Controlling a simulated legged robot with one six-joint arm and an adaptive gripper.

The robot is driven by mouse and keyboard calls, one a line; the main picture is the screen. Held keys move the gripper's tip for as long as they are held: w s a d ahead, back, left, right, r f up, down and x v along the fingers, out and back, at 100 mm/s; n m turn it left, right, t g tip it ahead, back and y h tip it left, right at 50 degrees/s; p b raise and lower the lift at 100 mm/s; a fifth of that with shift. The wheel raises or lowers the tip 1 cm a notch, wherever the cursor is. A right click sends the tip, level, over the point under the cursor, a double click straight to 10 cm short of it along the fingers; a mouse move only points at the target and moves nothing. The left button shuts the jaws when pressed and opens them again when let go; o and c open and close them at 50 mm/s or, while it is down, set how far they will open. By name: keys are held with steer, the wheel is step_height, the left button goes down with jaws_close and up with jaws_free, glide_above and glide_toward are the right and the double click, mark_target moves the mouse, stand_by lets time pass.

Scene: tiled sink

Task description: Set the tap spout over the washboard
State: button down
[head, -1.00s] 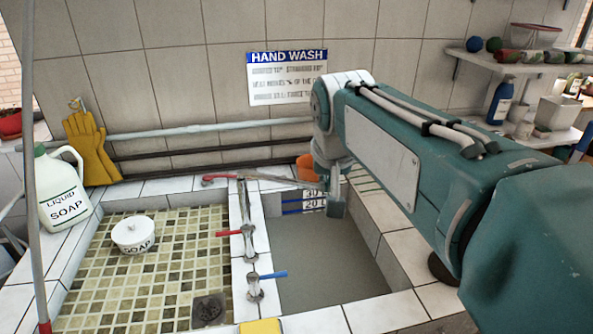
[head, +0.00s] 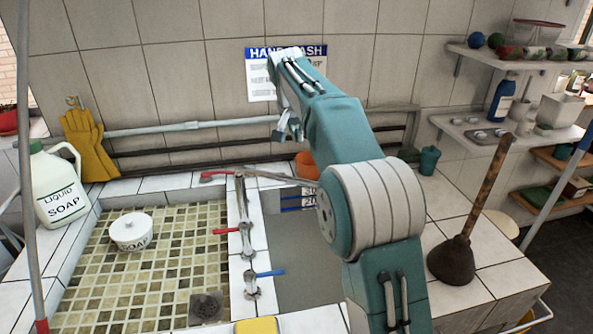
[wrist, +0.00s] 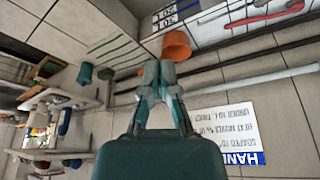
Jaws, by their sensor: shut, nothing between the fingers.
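The tap spout (head: 285,178) is a thin grey pipe swung right from the faucet post, over the deep grey basin (head: 285,255). A red lever end (head: 214,177) points left from the post top. No board is plainly recognisable as the washboard; the shallow mosaic-tiled basin (head: 150,285) lies left of the taps, and a dark-grooved ledge (wrist: 118,52) shows in the wrist view. My gripper (head: 287,132) is shut and empty, above and behind the spout, near the back wall and apart from the spout. Its closed fingers also show in the wrist view (wrist: 159,72).
An orange pot (head: 307,165) stands behind the basin, close below my gripper. Red (head: 228,231) and blue (head: 270,273) tap handles line the divider. A soap pot (head: 132,232), soap jug (head: 58,190) and plunger (head: 452,260) stand around. Pipes (head: 190,127) run along the wall.

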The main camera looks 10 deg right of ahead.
steer(key=w+x, duration=0.1)
steer(key=x, duration=1.1)
steer(key=shift+s+a+r, duration=0.1)
steer(key=shift+s+a, duration=0.5)
steer(key=shift+s, duration=0.3)
steer(key=shift+s+a+r, duration=0.1)
steer(key=shift+s+a, duration=0.5)
steer(key=shift+s, duration=0.3)
steer(key=shift+s+m, duration=0.15)
steer(key=shift+m, duration=0.15)
